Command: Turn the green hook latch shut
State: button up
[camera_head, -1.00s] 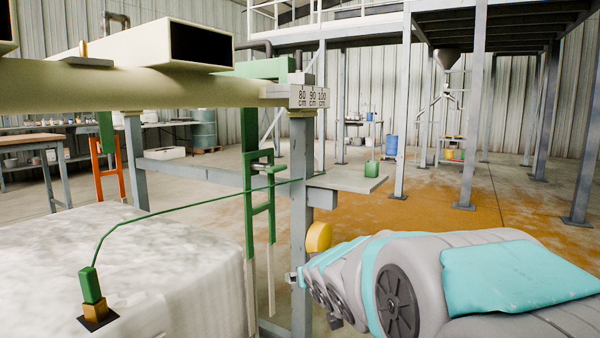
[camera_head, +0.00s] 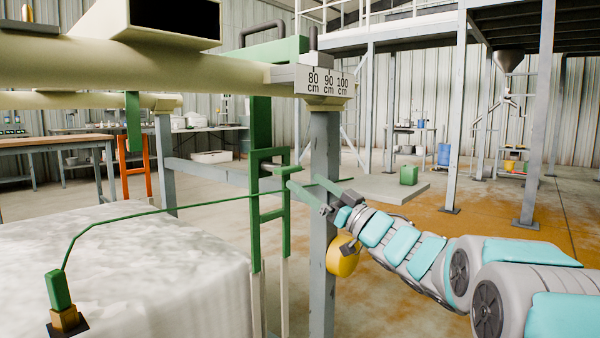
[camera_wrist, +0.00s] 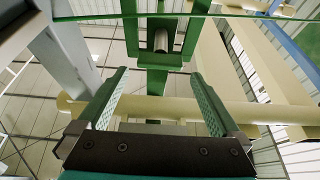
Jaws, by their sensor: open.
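The green hook (camera_head: 268,215) hangs below the beam as an upright green frame with a crossbar and a grey pin. A small green piece (camera_head: 287,170) juts right from its upper part; I take this for the latch, but cannot tell its angle. In the wrist view the green hook (camera_wrist: 152,22) with its round grey pin (camera_wrist: 160,41) is ahead, between and beyond my fingers. My gripper (camera_head: 304,181) is just right of the hook, pointing at it; in the wrist view my gripper (camera_wrist: 160,73) is open and empty, its green pads apart.
A thin green rod (camera_head: 165,212) runs from a green block (camera_head: 58,290) on the white bulk bag (camera_head: 190,285) past the hook, close to my fingers. A grey post (camera_head: 323,240) stands beside my gripper. The cream beam (camera_head: 180,65) is above; open floor lies right.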

aim_at(289, 167)
jog(key=x, duration=0.7)
jog(key=shift+f, duration=0.1)
jog(key=c, duration=1.1)
